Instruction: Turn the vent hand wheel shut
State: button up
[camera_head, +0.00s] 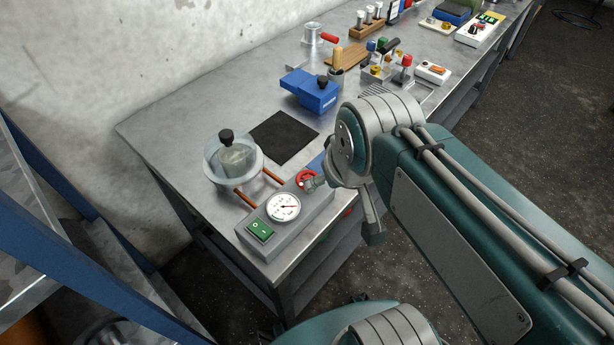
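The red vent hand wheel (304,175) sits on top of the grey control box (310,212) at the near end of the bench. A round white gauge (283,207) and a green switch (260,230) are on the same box.
A clear chamber with a black knob (233,160) stands left of the box, joined by copper pipes (246,198). A black mat (283,138) and a blue device (310,92) lie behind. Several tools crowd the far bench (190,121). A blue frame (75,230) stands at left.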

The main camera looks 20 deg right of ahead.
jog(key=w+f+n+g, duration=0.2)
jog(key=w+n+g, duration=0.1)
jog(key=w, duration=0.4)
jog(key=n+g, duration=0.2)
send_over(307, 178)
notch_tip(307, 178, down, 4)
notch_tip(307, 178, down, 11)
jog(key=shift+r, duration=0.15)
jog(key=c, duration=1)
